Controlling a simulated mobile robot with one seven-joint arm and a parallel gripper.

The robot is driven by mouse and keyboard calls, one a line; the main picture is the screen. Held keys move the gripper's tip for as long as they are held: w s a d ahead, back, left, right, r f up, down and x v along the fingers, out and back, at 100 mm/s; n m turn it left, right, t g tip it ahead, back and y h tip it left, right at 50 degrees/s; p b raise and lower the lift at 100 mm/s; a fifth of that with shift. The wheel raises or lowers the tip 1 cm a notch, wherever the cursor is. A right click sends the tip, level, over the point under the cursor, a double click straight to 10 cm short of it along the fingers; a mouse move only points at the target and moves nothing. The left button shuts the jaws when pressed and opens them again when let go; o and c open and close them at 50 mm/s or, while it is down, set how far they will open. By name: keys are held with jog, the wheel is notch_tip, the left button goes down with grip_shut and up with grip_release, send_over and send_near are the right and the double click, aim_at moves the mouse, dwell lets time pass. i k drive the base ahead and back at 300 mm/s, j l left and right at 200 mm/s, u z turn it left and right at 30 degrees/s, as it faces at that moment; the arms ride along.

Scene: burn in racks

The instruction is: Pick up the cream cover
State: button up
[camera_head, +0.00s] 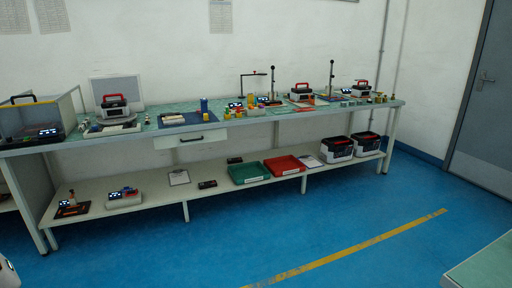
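I cannot make out the cream cover for certain at this distance. Small pale parts (94,128) lie on the left part of the long workbench (160,142), in front of a grey and red boxy device (115,107). Other small yellow and cream pieces (256,111) stand near the middle of the bench, too small to identify. My gripper is not in view. A white and dark shape at the lower left corner is cut off by the frame edge.
The lower shelf (150,203) holds a green tray (249,173), a red tray (285,166) and black-and-white cases (337,149). Blue floor (330,215) with a yellow line (350,245) is clear before the bench. Another table corner (490,268) juts in at lower right. A grey door (485,110) stands right.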

aim_at(177, 117)
jog(key=i+l, duration=0.1)
jog(key=i, duration=2.45)
jog(key=i+u, duration=0.3)
